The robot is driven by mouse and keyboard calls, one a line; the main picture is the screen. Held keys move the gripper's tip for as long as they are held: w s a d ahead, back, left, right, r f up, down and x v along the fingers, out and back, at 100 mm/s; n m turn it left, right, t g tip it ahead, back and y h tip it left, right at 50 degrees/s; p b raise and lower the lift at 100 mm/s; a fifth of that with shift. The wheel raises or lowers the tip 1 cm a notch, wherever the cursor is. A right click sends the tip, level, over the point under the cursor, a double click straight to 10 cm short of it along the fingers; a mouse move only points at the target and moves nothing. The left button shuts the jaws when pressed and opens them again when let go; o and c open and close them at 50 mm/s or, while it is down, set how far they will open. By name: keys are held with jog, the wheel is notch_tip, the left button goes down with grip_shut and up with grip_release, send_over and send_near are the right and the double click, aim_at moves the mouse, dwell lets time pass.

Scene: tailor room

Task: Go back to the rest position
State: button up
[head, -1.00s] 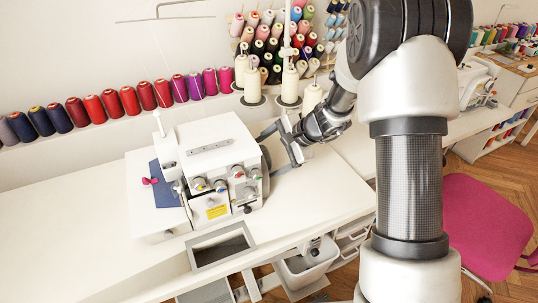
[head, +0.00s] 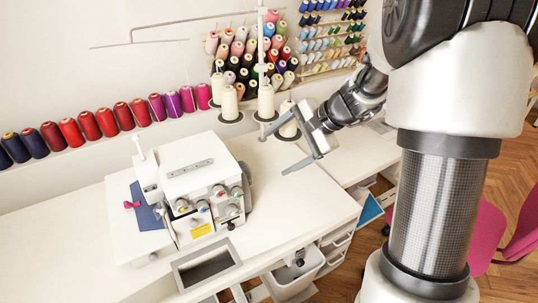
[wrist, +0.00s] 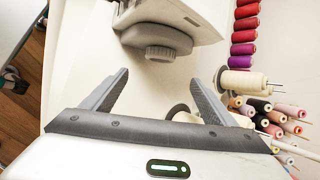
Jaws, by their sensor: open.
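My gripper (head: 306,147) is open and empty in the head view, above the white table to the right of the sewing machine. In the wrist view, the two fingers of my gripper (wrist: 160,98) stand wide apart with nothing between them. The white sewing machine (head: 196,165) sits on the table, and its grey knob also shows ahead of the fingers in the wrist view (wrist: 160,53). My gripper is apart from the machine.
Cream thread cones (head: 229,103) stand behind the machine, close to my gripper. A row of red and purple spools (head: 107,122) lines the wall shelf. The white table (head: 285,205) is bare right of the machine. A pink chair (head: 487,237) stands at the right.

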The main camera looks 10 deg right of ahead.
jog(key=shift+v, duration=0.9)
jog(key=s+d+r+n+t+h, duration=0.1)
jog(key=s+r+n+h, duration=0.35)
jog(key=s, duration=0.75)
jog(key=s+r+n+h, duration=0.2)
jog(key=s+r+n, duration=0.45)
jog(key=s, duration=0.55)
notch_tip(320, 180, up, 13)
jog(key=n+p, duration=0.1)
jog(key=p, duration=1.3)
jog(key=shift+s+d+r, duration=0.15)
jog(key=shift+s+d, duration=0.2)
jog(key=shift+d, duration=0.05)
jog(key=shift+h, duration=0.25)
jog(key=shift+a, duration=0.15)
